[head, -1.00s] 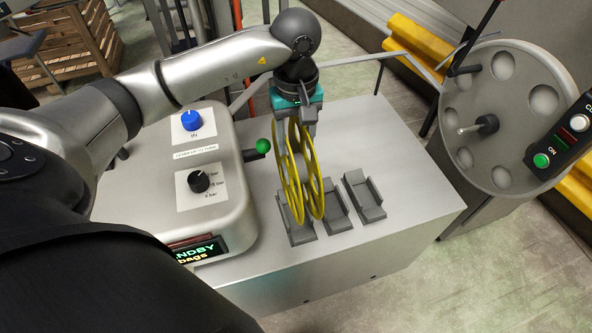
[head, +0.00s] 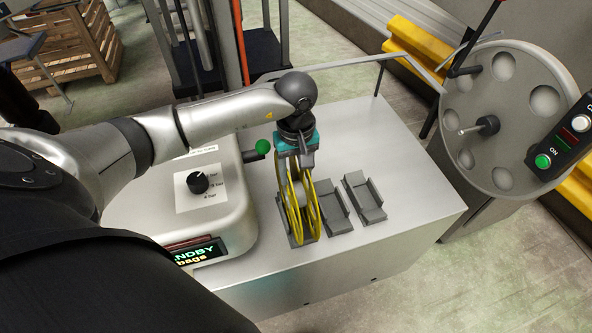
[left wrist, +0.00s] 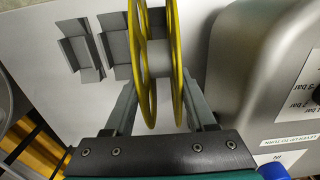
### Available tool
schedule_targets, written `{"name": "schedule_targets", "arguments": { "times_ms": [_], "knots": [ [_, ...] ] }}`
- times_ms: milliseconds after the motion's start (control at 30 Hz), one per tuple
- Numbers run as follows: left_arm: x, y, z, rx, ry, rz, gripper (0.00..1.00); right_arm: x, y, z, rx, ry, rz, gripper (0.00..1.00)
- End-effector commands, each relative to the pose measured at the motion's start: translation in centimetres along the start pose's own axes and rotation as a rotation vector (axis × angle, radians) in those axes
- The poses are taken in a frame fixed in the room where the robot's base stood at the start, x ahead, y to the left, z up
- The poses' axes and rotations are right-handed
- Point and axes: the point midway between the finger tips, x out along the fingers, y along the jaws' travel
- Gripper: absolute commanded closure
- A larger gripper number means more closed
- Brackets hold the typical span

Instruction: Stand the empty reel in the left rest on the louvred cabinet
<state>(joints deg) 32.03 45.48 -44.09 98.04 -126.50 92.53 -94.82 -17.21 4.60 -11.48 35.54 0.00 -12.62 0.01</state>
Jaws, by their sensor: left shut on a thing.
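The yellow spoked reel (head: 312,207) stands upright at the left rest (head: 282,207), with its lower rims down at the rest. Whether it bears fully on the rest is hard to tell. My left gripper (head: 296,160) is above it, shut on the upper part of the reel. In the left wrist view the two fingers flank the reel (left wrist: 179,60), whose two rims run away between them. The cabinet's bare metal top (head: 400,150) carries the rests. My right gripper is not in view.
A middle rest (head: 333,212) and a right rest (head: 364,196) are empty. A rounded machine housing (head: 225,215) with a knob (head: 198,182) and green-balled lever (head: 263,147) stands close left. A large grey disc (head: 500,115) is at right. The cabinet top behind the rests is clear.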

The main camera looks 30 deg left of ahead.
Motion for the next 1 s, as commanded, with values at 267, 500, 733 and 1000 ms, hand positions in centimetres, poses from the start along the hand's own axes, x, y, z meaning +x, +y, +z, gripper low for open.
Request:
{"name": "schedule_targets", "arguments": {
  "times_ms": [267,500,733,1000],
  "knots": [
    [0.1,0.0,0.0,0.0,0.0,0.0,0.23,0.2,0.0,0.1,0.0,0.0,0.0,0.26],
    [0.1,0.0,0.0,0.0,0.0,0.0,0.14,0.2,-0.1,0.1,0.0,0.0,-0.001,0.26],
    [-0.8,0.1,-0.1,0.001,0.003,0.003,0.14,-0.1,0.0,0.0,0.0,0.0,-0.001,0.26],
    [-6.4,0.1,-0.2,0.001,0.006,0.005,0.14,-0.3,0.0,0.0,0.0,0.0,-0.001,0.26]
  ]
}}
